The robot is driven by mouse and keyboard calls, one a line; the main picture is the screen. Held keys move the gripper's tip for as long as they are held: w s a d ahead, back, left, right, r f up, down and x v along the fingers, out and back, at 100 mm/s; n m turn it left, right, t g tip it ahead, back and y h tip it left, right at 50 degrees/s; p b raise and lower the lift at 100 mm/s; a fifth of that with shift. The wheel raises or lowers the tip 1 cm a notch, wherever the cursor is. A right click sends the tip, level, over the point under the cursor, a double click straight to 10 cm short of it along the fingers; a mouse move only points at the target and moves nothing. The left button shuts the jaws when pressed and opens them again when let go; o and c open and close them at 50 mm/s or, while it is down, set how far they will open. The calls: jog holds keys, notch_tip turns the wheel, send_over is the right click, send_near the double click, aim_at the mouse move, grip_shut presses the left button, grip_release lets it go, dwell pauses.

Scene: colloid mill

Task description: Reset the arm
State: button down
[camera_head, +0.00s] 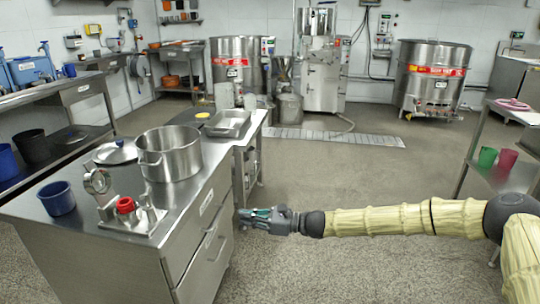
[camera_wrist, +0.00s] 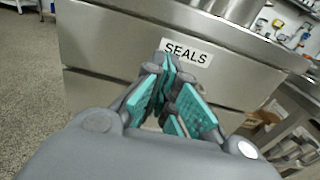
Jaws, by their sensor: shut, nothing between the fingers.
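My gripper (camera_head: 243,215) is at the end of my arm, which stretches in from the right in the head view. It is beside the drawer front of the steel cabinet (camera_head: 205,262), at about the height of the drawers. In the wrist view my gripper (camera_wrist: 172,92) has teal pads that are close together, with nothing held. Behind it is a drawer front with a "SEALS" label (camera_wrist: 187,52). I cannot tell whether the fingertips touch the drawer front.
On the cabinet stand a large pot (camera_head: 170,155), a blue cup (camera_head: 57,198), a fitting with a red cap (camera_head: 126,206) and a metal tray (camera_head: 228,123). A side table (camera_head: 500,178) with cups is at the right. The middle floor (camera_head: 350,180) is clear.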

jog(key=s+f+n+g+h, duration=0.3)
jog(key=s+f+n+h, duration=0.3)
jog(key=s+f, duration=1.6)
jog(key=s+d+f+n+h, duration=0.3)
jog(key=s+d+f+h, duration=0.1)
jog(key=s+d+f, duration=0.4)
jog(key=s+d+f+n+h, duration=0.35)
jog(key=s+d+f, duration=0.25)
jog(key=s+d, duration=0.4)
jog(key=s+d+r+n+t+h, duration=0.1)
jog(key=s+d+r+n+h, duration=0.2)
jog(key=d, duration=0.6)
jog(key=s+d+r+n+h, duration=0.1)
jog(key=s+d+r+n, duration=0.15)
jog(key=s+d, duration=0.45)
notch_tip(320, 180, up, 23)
jog(key=w+d+p, duration=0.1)
jog(key=p, duration=2.3)
jog(key=shift+w+d+n+p, duration=0.3)
jog(key=shift+w+p, duration=0.05)
jog(key=shift+w, duration=0.05)
jog(key=shift+f, duration=0.1)
